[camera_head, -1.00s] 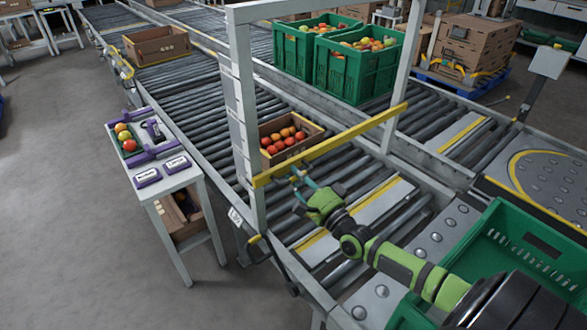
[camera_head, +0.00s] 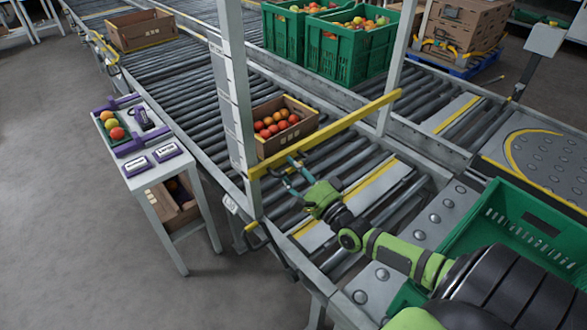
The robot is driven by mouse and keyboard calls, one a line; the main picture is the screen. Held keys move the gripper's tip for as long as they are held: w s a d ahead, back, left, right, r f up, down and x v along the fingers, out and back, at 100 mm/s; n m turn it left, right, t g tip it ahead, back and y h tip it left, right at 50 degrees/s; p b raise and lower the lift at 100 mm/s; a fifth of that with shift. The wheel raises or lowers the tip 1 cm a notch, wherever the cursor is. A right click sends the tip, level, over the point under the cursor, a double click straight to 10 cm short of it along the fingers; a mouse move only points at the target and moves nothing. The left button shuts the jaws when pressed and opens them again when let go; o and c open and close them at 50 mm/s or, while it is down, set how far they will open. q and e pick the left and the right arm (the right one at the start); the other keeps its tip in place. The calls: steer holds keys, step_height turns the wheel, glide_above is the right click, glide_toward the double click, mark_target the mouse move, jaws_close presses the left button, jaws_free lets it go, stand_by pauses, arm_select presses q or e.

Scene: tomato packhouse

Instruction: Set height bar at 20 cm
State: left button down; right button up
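The yellow height bar (camera_head: 345,128) spans the conveyor between two grey posts. It crosses in front of the cardboard box of tomatoes (camera_head: 262,149). The left post (camera_head: 234,70) carries a pale marked scale strip (camera_head: 221,100), too small to read. My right gripper (camera_head: 287,171) is just on the near side of the bar, below its left half. Its two teal fingers are spread and nothing shows between them. The upper fingertip is close to the bar; I cannot tell whether it touches. My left gripper is out of view.
A small side table (camera_head: 147,178) with purple-handled items stands left of the conveyor. Green crates (camera_head: 347,62) of tomatoes stand behind the bar. An empty green crate (camera_head: 470,235) is at the right by my arm. Another cardboard box (camera_head: 140,32) sits far left.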

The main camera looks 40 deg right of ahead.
steer(key=shift+r, duration=0.15)
step_height(320, 180, up, 10)
steer(key=shift+f, duration=0.2)
steer(key=shift+d+r, duration=0.1)
steer(key=shift+r, duration=0.2)
steer(key=b+v, duration=0.1)
steer(key=v, duration=0.7)
steer(key=shift+f+b, duration=0.15)
steer(key=shift+b, duration=0.25)
stand_by(0.4)
